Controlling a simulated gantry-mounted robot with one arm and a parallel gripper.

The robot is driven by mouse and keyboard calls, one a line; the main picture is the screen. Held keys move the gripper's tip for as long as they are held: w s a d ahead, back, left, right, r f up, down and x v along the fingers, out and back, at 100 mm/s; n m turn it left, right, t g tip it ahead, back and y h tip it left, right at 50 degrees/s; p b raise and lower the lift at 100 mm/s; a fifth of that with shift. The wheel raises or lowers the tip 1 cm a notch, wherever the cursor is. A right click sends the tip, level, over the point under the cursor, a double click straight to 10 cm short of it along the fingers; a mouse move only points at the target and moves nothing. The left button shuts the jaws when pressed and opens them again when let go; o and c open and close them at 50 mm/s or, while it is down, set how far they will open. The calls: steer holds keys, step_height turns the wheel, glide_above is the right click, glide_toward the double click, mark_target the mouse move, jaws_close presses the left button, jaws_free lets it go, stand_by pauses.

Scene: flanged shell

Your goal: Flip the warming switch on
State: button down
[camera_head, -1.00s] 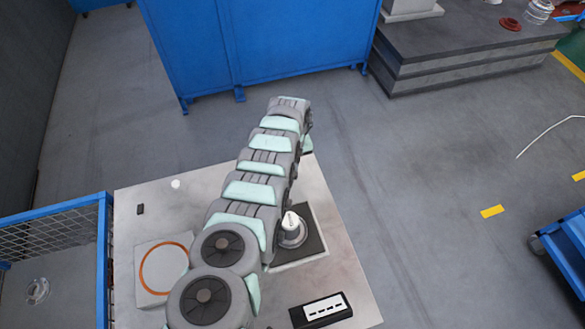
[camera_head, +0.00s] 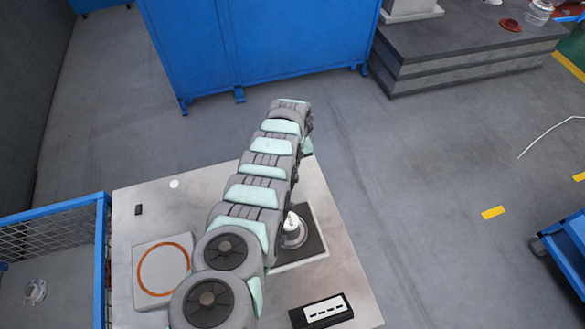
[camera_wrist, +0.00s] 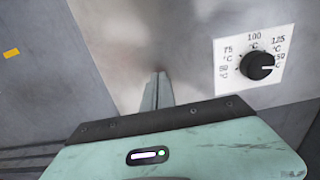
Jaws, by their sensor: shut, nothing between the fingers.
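No part is clearly recognisable as the warming switch. The wrist view shows a black round temperature knob (camera_wrist: 257,65) on a white dial plate (camera_wrist: 228,50) with °C marks, on a pale metal surface. The knob's white mark points right, toward the highest number. My gripper (camera_wrist: 160,78) is shut and empty, its narrow fingers to the left of the dial and apart from it. In the head view my arm hides the gripper. A small black piece (camera_head: 138,210) lies at the table's left; I cannot tell if it is a switch.
The pale table (camera_head: 200,190) carries a square plate with an orange ring (camera_head: 163,269), a flanged metal part (camera_head: 294,232) on a dark plate, and a black box with a white panel (camera_head: 323,310). A blue mesh cage (camera_head: 103,250) stands at the left.

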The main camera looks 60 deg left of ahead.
step_height(320, 180, up, 7)
steer(key=p, duration=0.7)
stand_by(0.6)
